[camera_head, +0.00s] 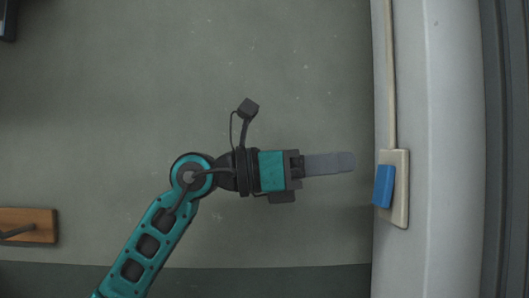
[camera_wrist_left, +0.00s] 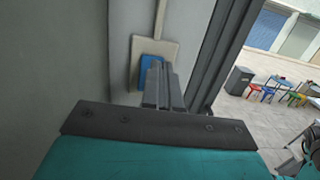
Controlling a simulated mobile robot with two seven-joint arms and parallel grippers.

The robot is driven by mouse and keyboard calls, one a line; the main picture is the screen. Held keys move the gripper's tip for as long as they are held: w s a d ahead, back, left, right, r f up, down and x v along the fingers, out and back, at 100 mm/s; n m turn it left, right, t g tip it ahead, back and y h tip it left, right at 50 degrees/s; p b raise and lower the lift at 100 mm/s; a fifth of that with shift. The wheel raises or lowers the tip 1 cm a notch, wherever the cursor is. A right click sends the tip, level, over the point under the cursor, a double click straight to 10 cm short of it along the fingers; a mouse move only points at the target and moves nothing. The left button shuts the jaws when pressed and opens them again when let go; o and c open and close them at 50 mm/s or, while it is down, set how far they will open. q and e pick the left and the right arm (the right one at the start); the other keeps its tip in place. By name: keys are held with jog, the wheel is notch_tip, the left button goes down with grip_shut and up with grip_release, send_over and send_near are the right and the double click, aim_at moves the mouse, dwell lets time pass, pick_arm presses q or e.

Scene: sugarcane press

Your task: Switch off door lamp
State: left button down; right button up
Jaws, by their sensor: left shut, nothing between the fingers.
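A light switch with a blue rocker (camera_head: 384,186) on a beige plate (camera_head: 401,188) is fixed to the pale wall edge at the right of the head view. My left gripper (camera_head: 350,162) is shut and empty. It points right at the switch, with a small gap between its tips and the rocker in the head view. In the left wrist view the shut fingers (camera_wrist_left: 157,72) overlap the blue rocker (camera_wrist_left: 147,73) and hide part of it; the beige plate (camera_wrist_left: 152,48) shows behind. The door lamp itself is not in view. My right gripper is not in view.
A beige conduit (camera_head: 390,75) runs up from the switch plate. A wooden peg board (camera_head: 28,226) is on the wall at lower left. The left wrist view shows a grey door frame (camera_wrist_left: 218,55) and a paved outdoor area with colourful stools (camera_wrist_left: 268,92).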

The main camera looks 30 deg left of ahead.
pick_arm(q)
jog(key=s+a+r+b, duration=0.1)
jog(key=s+a, duration=0.4)
jog(key=a, duration=0.3)
jog(key=shift+r, duration=0.35)
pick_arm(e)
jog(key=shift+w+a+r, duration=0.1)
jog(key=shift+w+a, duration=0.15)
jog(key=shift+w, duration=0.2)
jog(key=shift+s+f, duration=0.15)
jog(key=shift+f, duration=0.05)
